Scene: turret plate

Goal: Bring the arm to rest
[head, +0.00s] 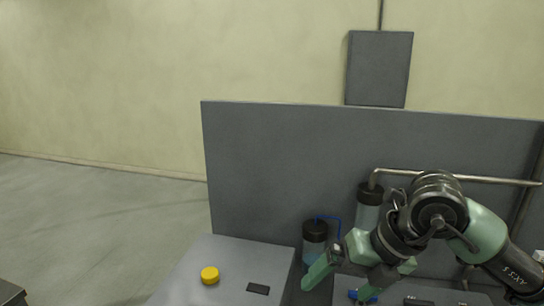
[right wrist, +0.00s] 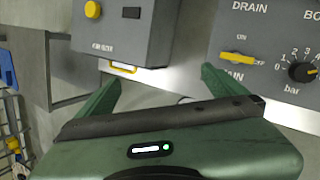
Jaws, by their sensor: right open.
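My right arm (head: 485,232) comes in from the right in the head view and reaches down over the equipment. Its green gripper (head: 335,290) is open, with its two fingers spread apart. In the right wrist view the same gripper (right wrist: 160,82) shows nothing between its fingers. The fingertips are near a grey box and a grey control panel; I cannot tell whether they touch anything. My left gripper is not in view.
A grey box (head: 225,258) bears a yellow button (head: 210,275). The control panel (right wrist: 262,30) has a yellow switch (right wrist: 237,57) and a black dial (right wrist: 302,72). Dark-capped cylinders (head: 315,243) and a pipe (head: 455,178) stand before a grey partition (head: 290,150).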

